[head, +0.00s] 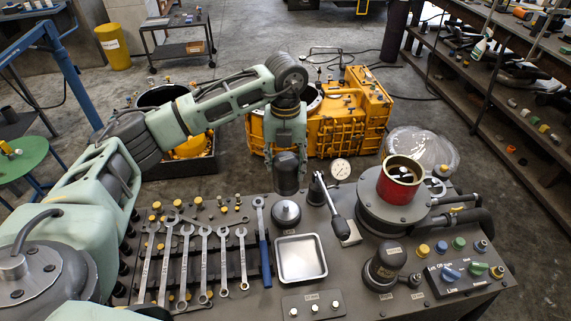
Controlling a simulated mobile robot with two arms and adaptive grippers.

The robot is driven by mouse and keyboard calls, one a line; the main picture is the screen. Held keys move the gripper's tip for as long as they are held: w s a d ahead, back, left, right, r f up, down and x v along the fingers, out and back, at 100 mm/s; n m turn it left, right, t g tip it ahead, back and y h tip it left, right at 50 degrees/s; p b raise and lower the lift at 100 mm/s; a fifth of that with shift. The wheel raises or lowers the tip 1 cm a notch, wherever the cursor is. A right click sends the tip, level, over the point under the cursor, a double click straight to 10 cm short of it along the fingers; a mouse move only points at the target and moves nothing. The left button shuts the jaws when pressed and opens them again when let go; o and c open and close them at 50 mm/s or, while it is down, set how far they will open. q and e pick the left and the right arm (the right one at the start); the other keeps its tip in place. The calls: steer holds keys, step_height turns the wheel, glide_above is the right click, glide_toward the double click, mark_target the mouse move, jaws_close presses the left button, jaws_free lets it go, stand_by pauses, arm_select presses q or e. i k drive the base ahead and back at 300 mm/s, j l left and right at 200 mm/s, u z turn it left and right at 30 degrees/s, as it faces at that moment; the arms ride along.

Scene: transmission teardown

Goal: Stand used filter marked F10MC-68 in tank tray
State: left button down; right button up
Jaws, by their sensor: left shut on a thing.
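My left gripper (286,160) hangs fingers down over the far edge of the grey bench, shut on a dark grey cylindrical filter (287,178). The filter looks upright; no marking can be read on it. Just nearer is a small dark round fitting with a pale rim (286,215); whether the filter touches the bench cannot be told. A shallow silver tray (300,258) lies empty on the bench, nearer than the filter. Another dark cylinder (385,266) stands at the right front of the bench. My right gripper is not in view.
Several wrenches (205,262) lie left of the silver tray. A lever (332,205), a gauge (340,169), a red cup (399,180) and a knob panel (462,273) crowd the right. Beyond stand a yellow gearbox housing (345,125) and a black tank (165,95).

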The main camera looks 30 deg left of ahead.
mark_target(300, 259)
steer(key=l+u, duration=0.4)
steer(key=l, duration=0.5)
steer(key=l+u, duration=0.4)
steer(key=l, duration=0.45)
